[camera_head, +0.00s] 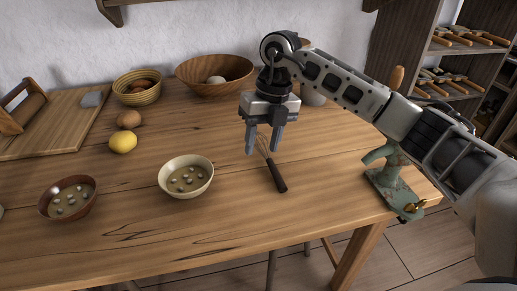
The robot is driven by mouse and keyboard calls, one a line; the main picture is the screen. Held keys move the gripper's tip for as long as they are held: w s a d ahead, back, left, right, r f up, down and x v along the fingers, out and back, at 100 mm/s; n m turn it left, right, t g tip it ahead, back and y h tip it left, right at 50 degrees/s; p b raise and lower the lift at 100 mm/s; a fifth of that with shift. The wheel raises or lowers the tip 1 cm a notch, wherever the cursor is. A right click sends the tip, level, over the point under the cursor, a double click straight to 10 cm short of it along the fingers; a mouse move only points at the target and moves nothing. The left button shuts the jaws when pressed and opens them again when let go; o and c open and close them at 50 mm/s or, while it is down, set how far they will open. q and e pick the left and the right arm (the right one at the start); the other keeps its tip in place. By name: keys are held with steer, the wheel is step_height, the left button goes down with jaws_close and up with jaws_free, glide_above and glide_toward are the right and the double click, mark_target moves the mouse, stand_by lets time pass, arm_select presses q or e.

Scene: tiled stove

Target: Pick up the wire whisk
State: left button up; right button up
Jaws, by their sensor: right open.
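The wire whisk (277,177) lies on the wooden table, its dark handle pointing toward the table's front edge. Its thin wire loops run back beneath my right gripper and are partly hidden by it. My right gripper (264,146) points down over the wire end of the whisk, with its two fingers apart and nothing between them that I can make out. Whether the fingertips touch the wires or the table I cannot tell. My left gripper is not in view.
A cream bowl (186,190) and a brown bowl (56,210) stand left of the whisk. A lemon (123,142), a brown egg-like item (129,120), a basket (137,97) and a large wooden bowl (236,88) are farther back. A green clamp-like tool (392,184) stands at the right edge.

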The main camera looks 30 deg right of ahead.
steer(key=w+d+r+m+h, duration=0.1)
steer(key=d+r+h, duration=0.15)
steer(key=d, duration=0.35)
glide_above(278, 175)
step_height(278, 175, down, 10)
steer(key=shift+s+d+r, duration=0.1)
steer(key=shift+d, duration=0.05)
steer(key=shift+a+f, duration=0.2)
steer(key=shift+f, duration=2.65)
jaws_close()
